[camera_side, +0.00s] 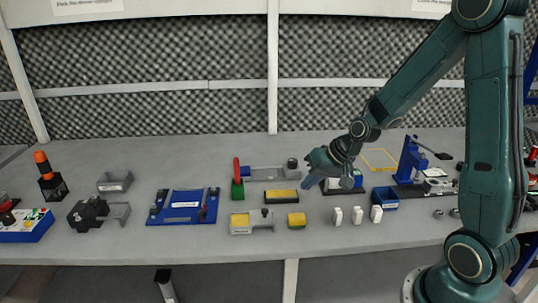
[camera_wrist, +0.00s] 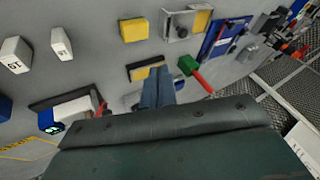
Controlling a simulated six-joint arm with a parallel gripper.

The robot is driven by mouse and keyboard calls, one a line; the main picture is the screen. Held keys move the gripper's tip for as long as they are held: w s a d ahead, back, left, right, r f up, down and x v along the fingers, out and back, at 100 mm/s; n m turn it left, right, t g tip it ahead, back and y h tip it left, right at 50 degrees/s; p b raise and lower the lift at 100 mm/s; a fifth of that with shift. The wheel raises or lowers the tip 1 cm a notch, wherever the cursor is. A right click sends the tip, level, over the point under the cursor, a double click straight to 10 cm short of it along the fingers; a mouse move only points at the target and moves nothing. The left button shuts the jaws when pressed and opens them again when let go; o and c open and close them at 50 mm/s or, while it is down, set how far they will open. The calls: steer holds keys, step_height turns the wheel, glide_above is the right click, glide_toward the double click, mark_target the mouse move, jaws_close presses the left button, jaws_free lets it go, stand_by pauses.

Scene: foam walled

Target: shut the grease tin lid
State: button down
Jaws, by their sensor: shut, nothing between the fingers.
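A low grey tin (camera_side: 240,231), which looks like the grease tin, sits on the bench left of my gripper and nearer the front edge. Yellow shows in its left part; a grey plate, apparently the lid (camera_side: 261,221), with a dark knob covers the right part, so it looks partly open. In the wrist view the tin (camera_wrist: 178,36) is at the top, its yellow on the right. My gripper (camera_side: 309,184) is shut and empty above the bench, apart from the tin. Its fingers (camera_wrist: 157,76) show in the wrist view.
A yellow block (camera_side: 297,220) stands just right of the tin. Behind are a dark-rimmed yellow tray (camera_side: 282,197), a green block with red handle (camera_side: 237,180) and a grey fixture (camera_side: 270,173). White blocks (camera_side: 357,215) stand right. A blue board (camera_side: 183,206) lies left.

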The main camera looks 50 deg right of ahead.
mark_target(254, 218)
steer(key=x, duration=0.9)
steer(key=shift+w+a+f, duration=0.2)
steer(key=shift+w+a, duration=0.15)
steer(key=shift+a, duration=0.1)
steer(key=shift+w+a+f, duration=0.15)
steer(key=shift+w+a, duration=0.25)
steer(key=shift+a, duration=0.15)
steer(key=shift+w+a+f, duration=0.15)
steer(key=shift+w+a, duration=0.25)
steer(key=shift+a, duration=0.15)
steer(key=shift+w+a, duration=2.3)
steer(key=shift+a, duration=0.05)
steer(key=shift+r, duration=0.1)
